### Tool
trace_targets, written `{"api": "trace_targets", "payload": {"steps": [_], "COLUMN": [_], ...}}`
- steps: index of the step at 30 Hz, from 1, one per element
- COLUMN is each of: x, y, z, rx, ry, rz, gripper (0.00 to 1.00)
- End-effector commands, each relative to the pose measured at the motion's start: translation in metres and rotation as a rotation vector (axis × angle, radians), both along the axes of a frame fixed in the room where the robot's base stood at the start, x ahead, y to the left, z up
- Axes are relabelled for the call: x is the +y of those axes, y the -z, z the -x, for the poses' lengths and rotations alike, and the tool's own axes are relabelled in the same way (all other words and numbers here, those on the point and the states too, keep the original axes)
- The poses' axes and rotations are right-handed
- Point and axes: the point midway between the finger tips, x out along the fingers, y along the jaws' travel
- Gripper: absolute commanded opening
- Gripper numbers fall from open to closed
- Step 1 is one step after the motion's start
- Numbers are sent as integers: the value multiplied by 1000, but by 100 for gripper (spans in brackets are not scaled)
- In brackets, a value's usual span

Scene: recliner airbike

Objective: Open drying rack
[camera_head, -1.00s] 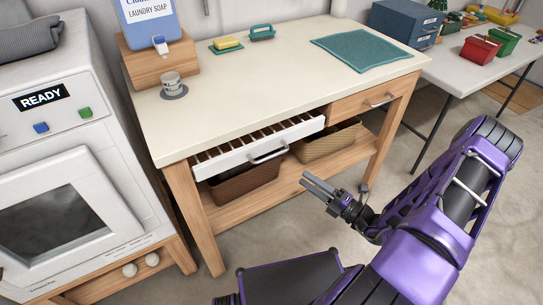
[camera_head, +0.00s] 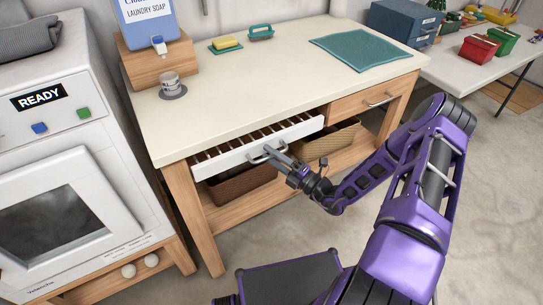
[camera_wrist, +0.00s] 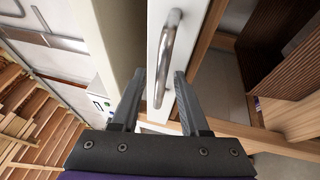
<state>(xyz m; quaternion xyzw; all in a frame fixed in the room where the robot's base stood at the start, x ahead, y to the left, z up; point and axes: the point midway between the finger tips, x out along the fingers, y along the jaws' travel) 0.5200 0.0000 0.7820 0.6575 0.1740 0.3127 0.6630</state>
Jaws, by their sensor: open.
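The drying rack (camera_head: 215,158) is a white-fronted pull-out with wooden slats under the table top, at the table's left side. It stands slightly out from the frame. Its metal bar handle (camera_head: 268,154) is on the front; the handle also shows in the wrist view (camera_wrist: 166,55). My gripper (camera_head: 272,150) is at the handle in the head view. In the wrist view my gripper (camera_wrist: 160,85) is open, its two fingers pointing toward the white front on either side of the handle's near end. I cannot tell whether the fingers touch the handle.
A closed wooden drawer (camera_head: 365,103) is to the right of the rack. Wicker baskets, brown (camera_head: 240,183) and tan (camera_head: 327,140), sit on the shelf below. A white washer (camera_head: 70,130) stands at the left. The floor in front of the table is clear.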

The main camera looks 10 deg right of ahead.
Motion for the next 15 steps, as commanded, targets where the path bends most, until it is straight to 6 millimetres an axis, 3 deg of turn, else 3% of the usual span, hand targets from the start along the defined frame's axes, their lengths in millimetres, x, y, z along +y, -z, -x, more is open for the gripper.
{"api": "trace_targets", "payload": {"steps": [2, 9, 15], "x": [0, 0, 0], "y": [0, 0, 0], "z": [0, 0, 0], "rx": [0, 0, 0], "ry": [0, 0, 0], "rz": [0, 0, 0], "gripper": [45, 2, 0]}}
